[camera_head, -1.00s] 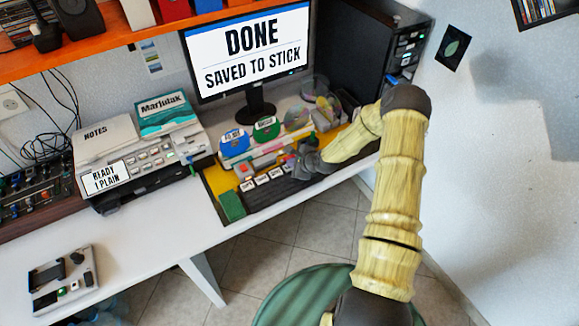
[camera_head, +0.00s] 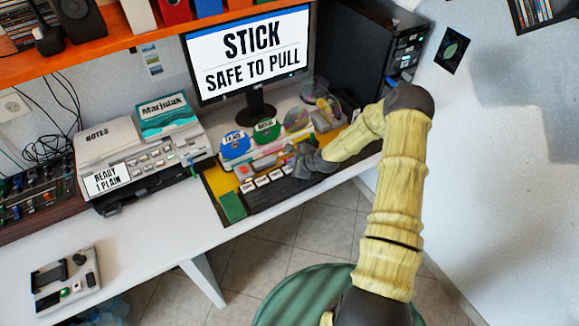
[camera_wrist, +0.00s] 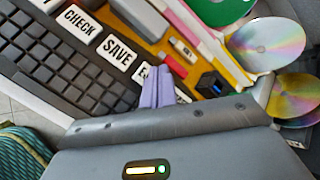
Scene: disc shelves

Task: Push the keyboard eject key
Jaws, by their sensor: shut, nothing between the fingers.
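The dark keyboard (camera_head: 265,200) lies along the front of the desk with a row of white labelled keys. In the wrist view the CHECK key (camera_wrist: 81,23) and the SAVE key (camera_wrist: 118,51) are readable. A white key with a label beginning with E (camera_wrist: 143,72), likely the eject key, is mostly hidden behind my fingers. My gripper (camera_wrist: 158,88) is shut and empty, its fingertips over or against that key; contact cannot be told. In the head view my gripper (camera_head: 293,160) is at the right end of the key row. The monitor (camera_head: 252,56) reads "STICK SAFE TO PULL".
Behind the keys are a small stick-shaped item (camera_wrist: 183,50) and a dark block with a blue part (camera_wrist: 211,84). Loose discs (camera_wrist: 268,45) lie to the right.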

